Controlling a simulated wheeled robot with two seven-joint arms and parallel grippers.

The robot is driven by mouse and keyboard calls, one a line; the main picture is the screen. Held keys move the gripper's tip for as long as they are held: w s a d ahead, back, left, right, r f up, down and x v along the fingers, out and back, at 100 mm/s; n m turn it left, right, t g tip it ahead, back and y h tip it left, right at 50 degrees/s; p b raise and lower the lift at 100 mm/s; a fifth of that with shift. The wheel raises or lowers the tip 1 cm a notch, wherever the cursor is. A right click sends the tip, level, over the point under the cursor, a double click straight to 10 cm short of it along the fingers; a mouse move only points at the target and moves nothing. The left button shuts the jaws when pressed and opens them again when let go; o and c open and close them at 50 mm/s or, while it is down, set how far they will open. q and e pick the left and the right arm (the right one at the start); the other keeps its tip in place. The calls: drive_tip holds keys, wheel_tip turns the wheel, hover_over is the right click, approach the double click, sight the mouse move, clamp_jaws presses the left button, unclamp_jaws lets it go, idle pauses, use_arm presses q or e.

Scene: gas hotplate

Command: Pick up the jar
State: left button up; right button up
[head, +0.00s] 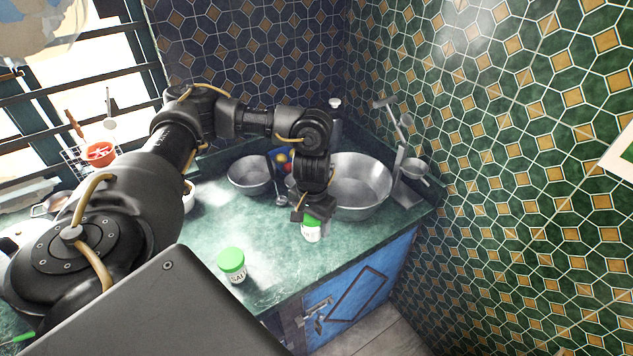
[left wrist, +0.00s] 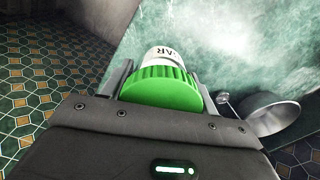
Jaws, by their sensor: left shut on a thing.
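A white jar with a green lid (head: 311,232) is in my left gripper (head: 312,217) near the right end of the green counter. In the left wrist view the same jar (left wrist: 162,80) sits between the two fingers, its green ribbed lid toward the camera and dark letters ending in "AR" on its white side. The left gripper is shut on it. I cannot tell whether its base touches the counter. A second jar with a green lid (head: 232,264) stands upright on the counter, nearer and to the left. My right gripper is not in view.
A large metal bowl (head: 366,190) stands just behind the held jar, and a smaller bowl (head: 250,176) is left of it. A metal stand (head: 411,172) is by the tiled wall. Bare counter (head: 270,220) lies between the jars. The counter's front edge is close.

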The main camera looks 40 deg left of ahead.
use_arm(q)
drive_tip(key=s+d+r+p, duration=0.2)
drive_tip(key=s+d+p, duration=0.1)
drive_tip(key=s+p, duration=0.2)
drive_tip(key=shift+s+d+r+p, duration=0.15)
drive_tip(key=shift+s+r+p, duration=0.15)
drive_tip(key=shift+r+p, duration=0.15)
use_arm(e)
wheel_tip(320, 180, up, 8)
